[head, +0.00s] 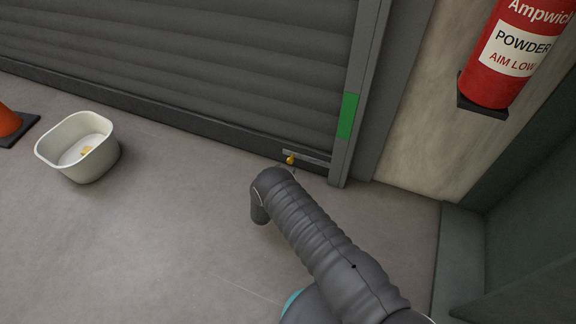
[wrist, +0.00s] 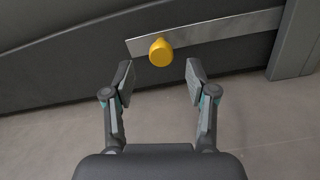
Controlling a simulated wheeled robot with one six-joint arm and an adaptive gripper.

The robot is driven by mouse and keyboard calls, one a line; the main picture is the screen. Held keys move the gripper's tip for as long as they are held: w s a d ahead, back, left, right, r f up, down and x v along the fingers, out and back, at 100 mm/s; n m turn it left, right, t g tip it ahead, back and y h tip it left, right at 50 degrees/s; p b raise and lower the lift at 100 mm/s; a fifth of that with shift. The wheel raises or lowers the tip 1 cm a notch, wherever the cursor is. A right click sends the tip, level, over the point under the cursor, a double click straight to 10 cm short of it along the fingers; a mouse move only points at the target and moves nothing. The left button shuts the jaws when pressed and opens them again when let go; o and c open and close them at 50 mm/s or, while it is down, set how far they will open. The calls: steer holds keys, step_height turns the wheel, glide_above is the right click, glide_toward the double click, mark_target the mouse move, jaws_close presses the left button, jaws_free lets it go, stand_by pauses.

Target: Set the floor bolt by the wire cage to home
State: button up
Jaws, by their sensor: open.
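A bolt with a yellow knob (head: 290,160) and a flat metal bar (head: 318,160) sits low on the grey roller shutter, near its right end. In the wrist view the knob (wrist: 161,51) stands out in front of the bar (wrist: 232,32), near the bar's left end. My gripper (wrist: 159,76) is open and empty. Its two fingertips are on either side below the knob in the picture, apart from it. In the head view my arm hides the gripper. No wire cage shows in either view.
The shutter (head: 180,50) ends at a grey post with a green patch (head: 347,115). A red extinguisher (head: 500,60) hangs at the upper right. A whitish tub (head: 90,165) and an orange cone (head: 8,122) stand on the left floor. The floor between is clear.

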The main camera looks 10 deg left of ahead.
steer(key=v, duration=0.8)
steer(key=shift+s, duration=0.2)
steer(key=shift+a, duration=0.1)
